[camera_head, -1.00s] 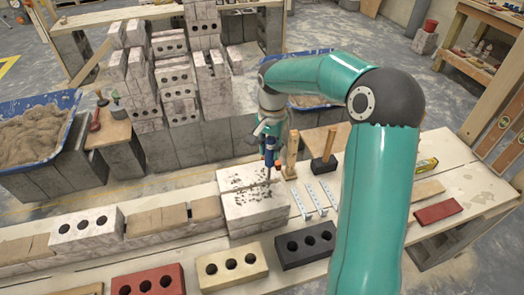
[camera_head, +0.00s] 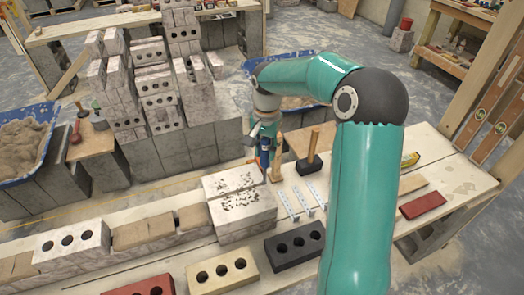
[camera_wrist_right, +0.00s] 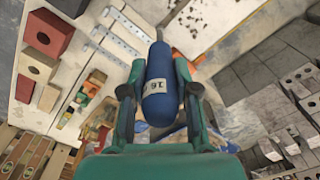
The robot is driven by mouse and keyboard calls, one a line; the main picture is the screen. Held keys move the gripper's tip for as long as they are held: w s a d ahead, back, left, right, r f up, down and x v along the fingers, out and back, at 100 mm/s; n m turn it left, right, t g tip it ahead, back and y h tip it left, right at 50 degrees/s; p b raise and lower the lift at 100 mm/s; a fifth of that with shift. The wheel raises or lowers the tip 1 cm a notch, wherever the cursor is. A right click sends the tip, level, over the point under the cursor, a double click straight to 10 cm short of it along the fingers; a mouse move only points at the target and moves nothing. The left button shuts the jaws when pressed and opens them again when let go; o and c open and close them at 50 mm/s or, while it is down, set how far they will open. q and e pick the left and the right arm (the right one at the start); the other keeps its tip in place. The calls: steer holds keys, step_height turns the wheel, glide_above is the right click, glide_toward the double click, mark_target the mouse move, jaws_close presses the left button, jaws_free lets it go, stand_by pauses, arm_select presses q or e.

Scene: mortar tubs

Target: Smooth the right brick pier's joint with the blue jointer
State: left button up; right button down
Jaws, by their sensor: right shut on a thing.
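The blue jointer (camera_head: 266,148) is in my right gripper (camera_head: 264,142), which is shut on its handle. In the right wrist view the blue handle (camera_wrist_right: 161,90) sits between the two fingers, with a pale label. Its metal end points away toward a pale surface with dark specks. The right brick pier (camera_head: 240,213) is a pale stack of two courses with a joint line between them and dark crumbs on top. The jointer's lower end is at the pier's far right corner in the head view; I cannot tell whether it touches. My left gripper is out of view.
A dark holed brick (camera_head: 295,243) and a cream brick (camera_head: 222,270) lie in front. A red block (camera_head: 422,205) lies farther right. A blue mortar tub (camera_head: 28,135) stands at the left.

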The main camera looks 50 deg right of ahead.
step_height(320, 180, up, 6)
steer(key=w+a+p, duration=0.1)
steer(key=a+p, duration=0.1)
steer(key=p, duration=0.2)
steer(key=shift+w+a+p, duration=0.3)
steer(key=shift+a, duration=0.1)
stand_by(0.3)
stand_by(0.8)
